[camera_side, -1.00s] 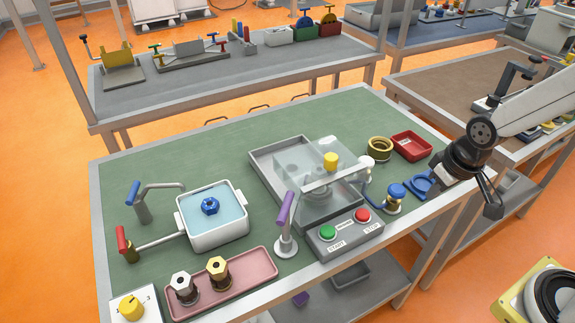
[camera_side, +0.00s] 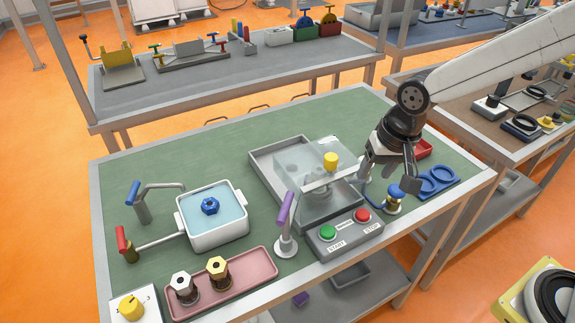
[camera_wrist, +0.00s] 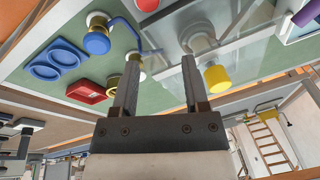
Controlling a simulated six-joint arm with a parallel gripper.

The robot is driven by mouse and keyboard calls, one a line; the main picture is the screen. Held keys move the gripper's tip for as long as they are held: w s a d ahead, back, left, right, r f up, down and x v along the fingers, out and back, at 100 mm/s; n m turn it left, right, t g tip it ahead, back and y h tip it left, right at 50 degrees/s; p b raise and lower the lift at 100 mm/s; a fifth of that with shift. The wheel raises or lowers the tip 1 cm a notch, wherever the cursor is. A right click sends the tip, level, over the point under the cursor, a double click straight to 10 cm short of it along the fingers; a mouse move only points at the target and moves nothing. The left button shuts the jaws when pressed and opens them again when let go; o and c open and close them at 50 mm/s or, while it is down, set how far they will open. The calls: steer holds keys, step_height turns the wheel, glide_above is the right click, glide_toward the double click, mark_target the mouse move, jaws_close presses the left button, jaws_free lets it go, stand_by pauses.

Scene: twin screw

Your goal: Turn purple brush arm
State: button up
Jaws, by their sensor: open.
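The purple brush arm (camera_side: 286,212) stands upright on a light grey round base near the front edge of the green table, left of the start/stop box. Its purple handle leans slightly to the right at the top. In the wrist view a purple piece (camera_wrist: 306,12) shows at the top right corner. My gripper (camera_side: 392,186) is open and empty, above the right part of the table, well to the right of the purple arm. Its two fingers also show in the wrist view (camera_wrist: 158,85), spread apart with nothing between them.
A clear-covered machine with a yellow knob (camera_side: 330,160) stands between my gripper and the table's middle. The button box (camera_side: 345,235), blue-topped valve (camera_side: 396,192), blue double ring holder (camera_side: 437,180) and red tray (camera_side: 424,149) are close by. A white basin (camera_side: 212,232) and pink tray (camera_side: 245,284) lie left.

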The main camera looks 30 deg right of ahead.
mark_target(286, 204)
steer(key=w+a+r+m, duration=0.1)
steer(key=a+r+m, duration=0.1)
steer(key=a, duration=0.6)
steer(key=w+a+r+m, duration=0.1)
steer(key=a+r+m, duration=0.1)
steer(key=a, duration=0.6)
steer(key=shift+r+m+g+y, duration=0.3)
steer(key=shift+r+y, duration=0.1)
steer(key=shift+r, duration=0.35)
steer(key=shift+f, duration=0.1)
steer(key=shift+w+a+f, duration=0.15)
steer(key=shift+f, duration=1.1)
steer(key=shift+w+a+f, duration=0.15)
steer(key=shift+f, duration=1.1)
steer(key=shift+w+a+f, duration=0.15)
steer(key=shift+f, duration=1.1)
steer(key=shift+c, duration=0.2)
jaws_close()
